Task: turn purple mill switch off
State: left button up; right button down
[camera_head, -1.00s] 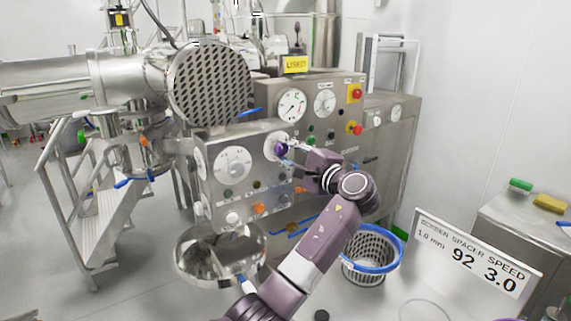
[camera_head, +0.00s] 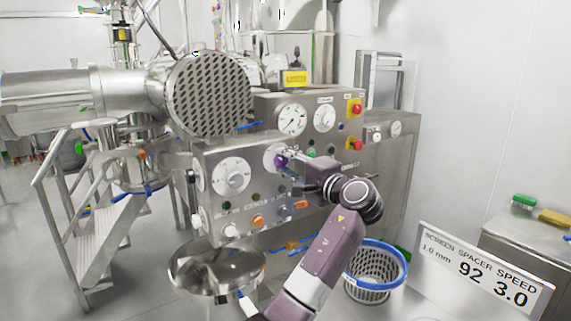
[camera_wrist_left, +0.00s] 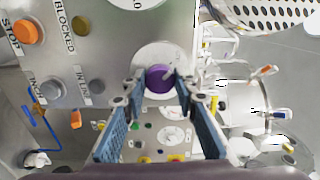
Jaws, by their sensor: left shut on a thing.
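The purple mill switch (camera_head: 281,161) is a round knob on a pale dial plate, on the right part of the metal mill control box (camera_head: 214,196). In the left wrist view the purple knob (camera_wrist_left: 159,79) sits between the fingertips, with the pale dial plate (camera_wrist_left: 150,55) around it. My left gripper (camera_head: 285,164) reaches in from the right side of the box and is shut on the knob. Its two blue-padded fingers (camera_wrist_left: 160,88) flank the knob in the wrist view. The dial's marks are too small to read. My right gripper is not in view.
An orange button (camera_wrist_left: 26,31) by a STOP label and other buttons share the panel. A larger grey control cabinet (camera_head: 340,90) with gauges stands behind. A steel bowl (camera_head: 215,272) is below the box; a blue-rimmed basket (camera_head: 370,285) stands on the floor.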

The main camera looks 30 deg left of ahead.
pick_arm(q)
jog(key=o, duration=1)
jog(key=shift+f, duration=0.15)
jog(key=shift+c, duration=0.2)
jog(key=shift+o, duration=1.1)
jog(key=v, duration=1.2)
